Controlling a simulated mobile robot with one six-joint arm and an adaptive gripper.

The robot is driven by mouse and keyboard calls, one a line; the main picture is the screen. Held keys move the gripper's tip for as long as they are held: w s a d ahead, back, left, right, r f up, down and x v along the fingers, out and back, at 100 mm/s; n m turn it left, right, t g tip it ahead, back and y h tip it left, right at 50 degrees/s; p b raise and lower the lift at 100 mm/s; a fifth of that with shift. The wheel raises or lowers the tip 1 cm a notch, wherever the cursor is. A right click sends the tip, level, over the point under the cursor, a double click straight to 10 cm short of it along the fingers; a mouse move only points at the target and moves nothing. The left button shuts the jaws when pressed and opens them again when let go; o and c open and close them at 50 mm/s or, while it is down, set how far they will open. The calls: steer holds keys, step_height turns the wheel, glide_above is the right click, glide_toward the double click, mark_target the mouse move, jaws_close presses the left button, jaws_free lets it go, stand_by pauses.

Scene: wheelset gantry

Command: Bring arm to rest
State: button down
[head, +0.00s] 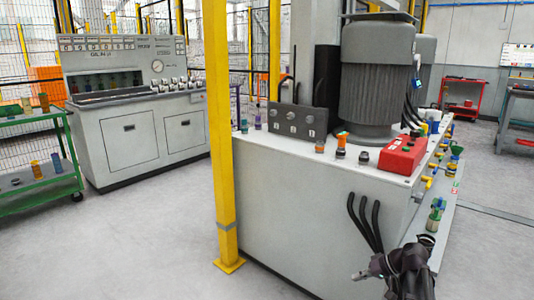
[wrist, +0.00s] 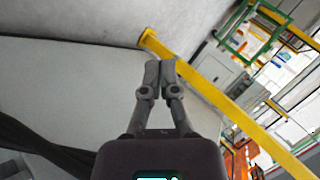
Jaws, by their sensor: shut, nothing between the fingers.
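My gripper (wrist: 160,68) shows in the wrist view with its two grey fingers together and nothing between them. In the head view my gripper (head: 360,275) is at the lower right, in front of the grey cabinet, pointing left. My dark arm is folded behind it at the picture's bottom edge. I cannot tell the exact gap between the gripper and the cabinet side.
The grey cabinet (head: 290,230) carries a large motor (head: 377,80), a red box (head: 403,155) and several small fittings. Black hoses (head: 365,220) hang on its side. A yellow post (head: 219,130) stands at its left corner. A control console (head: 140,135) and green cart (head: 45,185) stand left. Floor between is clear.

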steer(key=s+a+f+g+h+p, duration=0.3)
steer(key=s+a+h, duration=0.6)
steer(key=s+a, duration=0.25)
step_height(320, 180, up, 38)
steer(key=p, duration=3.8)
steer(key=shift+m, duration=0.3)
